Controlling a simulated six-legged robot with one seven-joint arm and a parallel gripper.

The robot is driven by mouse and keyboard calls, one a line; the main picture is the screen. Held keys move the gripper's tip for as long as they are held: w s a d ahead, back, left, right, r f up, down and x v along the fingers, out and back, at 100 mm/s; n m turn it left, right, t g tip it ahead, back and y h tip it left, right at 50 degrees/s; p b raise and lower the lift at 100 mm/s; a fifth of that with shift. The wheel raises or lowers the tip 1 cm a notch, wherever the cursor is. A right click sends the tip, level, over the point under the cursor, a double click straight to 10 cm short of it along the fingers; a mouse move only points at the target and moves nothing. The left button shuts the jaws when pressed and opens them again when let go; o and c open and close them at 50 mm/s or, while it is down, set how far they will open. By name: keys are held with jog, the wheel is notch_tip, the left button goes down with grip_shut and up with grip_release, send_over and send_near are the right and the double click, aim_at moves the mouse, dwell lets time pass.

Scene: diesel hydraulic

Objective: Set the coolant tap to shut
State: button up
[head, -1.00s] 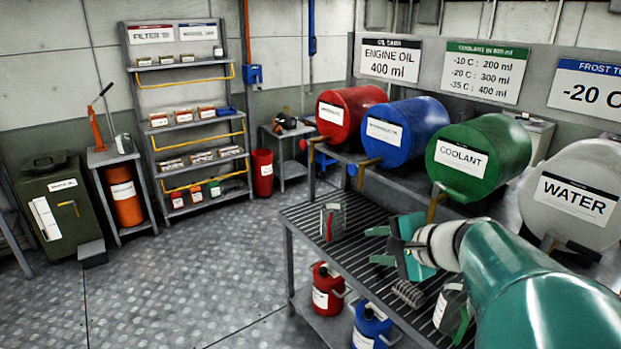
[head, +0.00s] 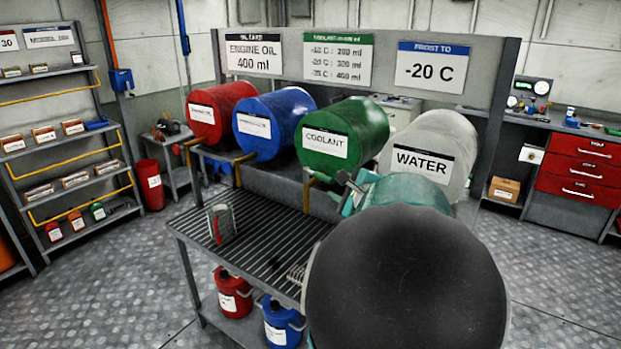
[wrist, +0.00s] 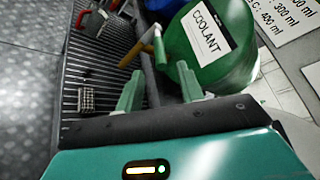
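The green coolant drum (head: 350,125) lies on its side in the row of drums, its label facing front.
The slatted bench (head: 255,243) lies below the taps, with a measuring jug (head: 222,224) on it. The red drum (head: 215,112), blue drum (head: 275,122) and white water drum (head: 432,150) flank the green one. Red and blue cans (head: 232,292) stand beneath the bench.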

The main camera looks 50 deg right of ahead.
aim_at(324, 178)
jog(key=x, duration=0.8)
jog(key=shift+w+d+f, duration=0.15)
jog(key=shift+w+d, duration=0.05)
jog(key=shift+w, duration=0.1)
grip_shut()
